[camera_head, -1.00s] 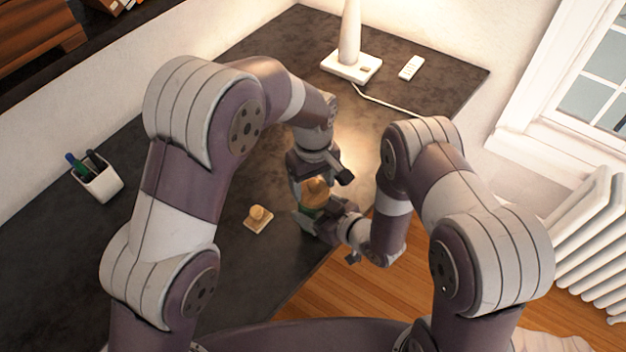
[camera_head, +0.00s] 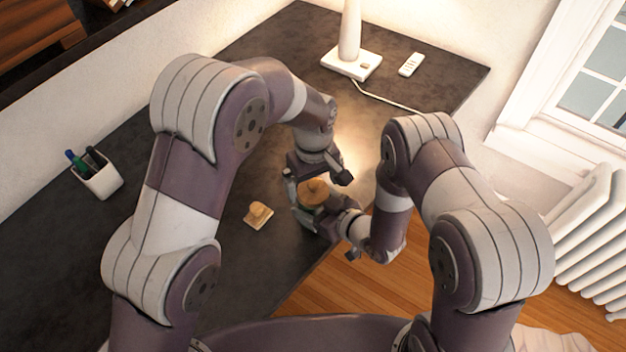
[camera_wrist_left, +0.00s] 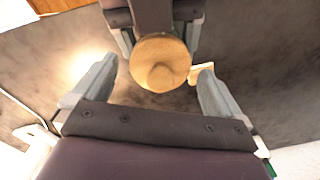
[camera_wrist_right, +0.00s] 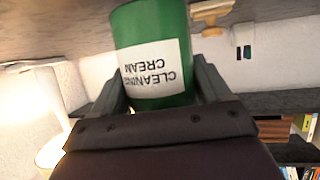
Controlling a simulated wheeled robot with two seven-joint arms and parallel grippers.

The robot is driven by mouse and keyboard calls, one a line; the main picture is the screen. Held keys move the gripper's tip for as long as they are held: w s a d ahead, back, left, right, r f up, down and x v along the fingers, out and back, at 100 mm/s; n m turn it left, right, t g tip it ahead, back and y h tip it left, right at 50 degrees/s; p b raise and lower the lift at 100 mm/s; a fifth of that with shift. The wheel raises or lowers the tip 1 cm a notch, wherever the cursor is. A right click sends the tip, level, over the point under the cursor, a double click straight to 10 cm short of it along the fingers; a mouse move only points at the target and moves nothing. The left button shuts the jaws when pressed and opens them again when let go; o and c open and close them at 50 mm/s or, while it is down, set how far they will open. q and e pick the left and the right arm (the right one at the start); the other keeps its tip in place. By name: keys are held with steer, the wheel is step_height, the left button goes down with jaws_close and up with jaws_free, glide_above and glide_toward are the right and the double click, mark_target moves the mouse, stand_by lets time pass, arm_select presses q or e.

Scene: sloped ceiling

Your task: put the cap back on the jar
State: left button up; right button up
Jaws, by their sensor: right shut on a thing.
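The green jar, labelled "CLEANING CREAM", shows between my right fingers in the right wrist view (camera_wrist_right: 152,50). My right gripper (camera_wrist_right: 160,80) is shut on its sides. Whether the cap is fully seated is hidden.
A small wooden knobbed piece on a square base (camera_head: 258,215) lies on the dark desk (camera_head: 190,240), left of the jar. A white pen cup (camera_head: 98,178) stands at the far left. A lamp (camera_head: 350,65) and remote (camera_head: 411,64) are at the back.

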arm_select(q)
step_height(320, 180, up, 8)
steer(key=shift+f, duration=0.25)
stand_by(0.5)
steer(key=s+a+r+n, duration=0.2)
steer(key=a+r+n, duration=0.1)
steer(key=a, duration=1.2)
steer(key=s+a+f+m, duration=0.2)
steer(key=s+a+m, duration=0.1)
steer(key=s+m, duration=0.1)
steer(key=s+a+f+m+t, duration=0.1)
steer(key=s+a+f+m, duration=0.2)
steer(key=s, duration=0.4)
steer(key=shift+s+a+m, duration=0.25)
steer(key=shift+a+m, duration=0.15)
steer(key=shift+a, duration=0.25)
